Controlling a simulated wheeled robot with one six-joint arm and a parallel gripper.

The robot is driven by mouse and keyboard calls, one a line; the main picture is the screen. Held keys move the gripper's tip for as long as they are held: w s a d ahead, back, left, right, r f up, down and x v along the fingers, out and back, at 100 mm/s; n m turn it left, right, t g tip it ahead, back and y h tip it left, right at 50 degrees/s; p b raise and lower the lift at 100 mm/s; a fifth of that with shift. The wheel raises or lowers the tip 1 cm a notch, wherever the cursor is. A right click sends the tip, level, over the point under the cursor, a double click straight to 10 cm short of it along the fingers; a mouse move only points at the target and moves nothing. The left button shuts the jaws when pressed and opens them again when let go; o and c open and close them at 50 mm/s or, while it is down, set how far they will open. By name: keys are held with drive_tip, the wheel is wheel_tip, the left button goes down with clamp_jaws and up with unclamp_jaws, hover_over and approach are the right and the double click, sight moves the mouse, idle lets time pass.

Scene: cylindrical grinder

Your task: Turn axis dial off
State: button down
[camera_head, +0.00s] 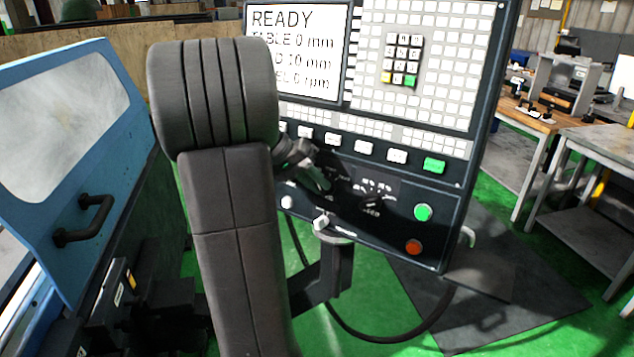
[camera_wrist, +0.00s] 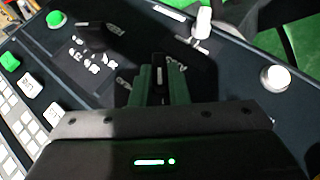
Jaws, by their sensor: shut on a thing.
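The axis dial (camera_wrist: 157,66) is a small black knob with a pale pointer line, on the dark control panel. In the wrist view it sits between the two fingers of my gripper (camera_wrist: 159,84), which are shut on it. In the head view my gripper (camera_head: 320,182) reaches the lower part of the panel from the left, and the dial is hidden behind it. Much of the lettering around the dial is covered or too blurred to read.
A second black dial (camera_head: 370,203) is to the right, with a green button (camera_head: 423,212) and a red button (camera_head: 413,246) beyond. White knobs (camera_head: 287,202) and (camera_head: 321,222) sit nearby. The screen (camera_head: 298,50) reads READY. A blue machine door (camera_head: 60,120) stands left.

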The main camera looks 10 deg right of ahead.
idle(0.5)
drive_tip(key=c, duration=1.4)
unclamp_jaws()
drive_tip(key=b+v, duration=0.1)
drive_tip(key=v, duration=1.2)
drive_tip(key=shift+a+r, duration=0.2)
drive_tip(key=shift+a, duration=0.1)
drive_tip(key=shift+w, duration=0.15)
drive_tip(key=p+x, duration=0.1)
drive_tip(key=x, duration=1.2)
drive_tip(key=shift+d+f, duration=0.25)
drive_tip(key=shift+d, duration=0.05)
